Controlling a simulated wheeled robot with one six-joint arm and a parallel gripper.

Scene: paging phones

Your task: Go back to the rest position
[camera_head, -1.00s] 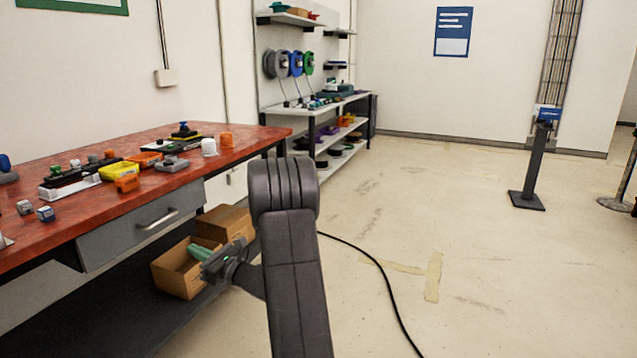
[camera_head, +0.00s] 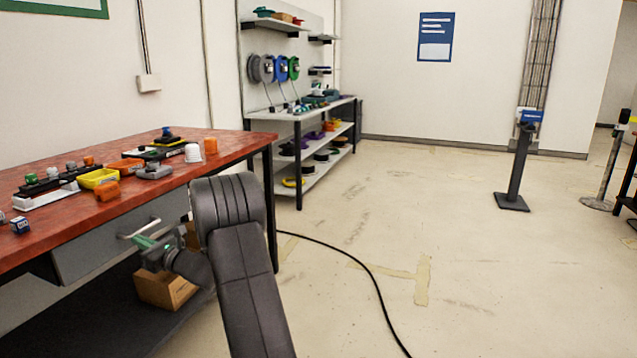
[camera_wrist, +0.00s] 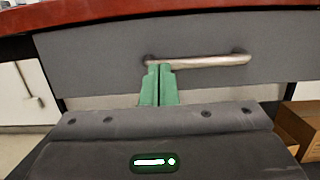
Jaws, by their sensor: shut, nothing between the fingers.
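My gripper (camera_wrist: 159,68) has green fingers, and in the wrist view they are together with nothing between them. The fingertips appear just in front of the left part of the metal drawer handle (camera_wrist: 205,61); I cannot tell whether they touch it. In the head view my gripper (camera_head: 140,241) is beside the grey drawer (camera_head: 90,250) under the red workbench (camera_head: 60,225), just below the handle. The drawer looks closed. My arm rises at the lower middle of the head view and hides part of the bench's lower right.
A cardboard box (camera_head: 165,288) sits on the dark lower shelf (camera_head: 110,320). The red bench top carries a yellow tray (camera_head: 98,178) and several small parts. A shelf unit (camera_head: 318,115) stands at the back. Open floor lies to the right, with a black cable (camera_head: 365,268) across it.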

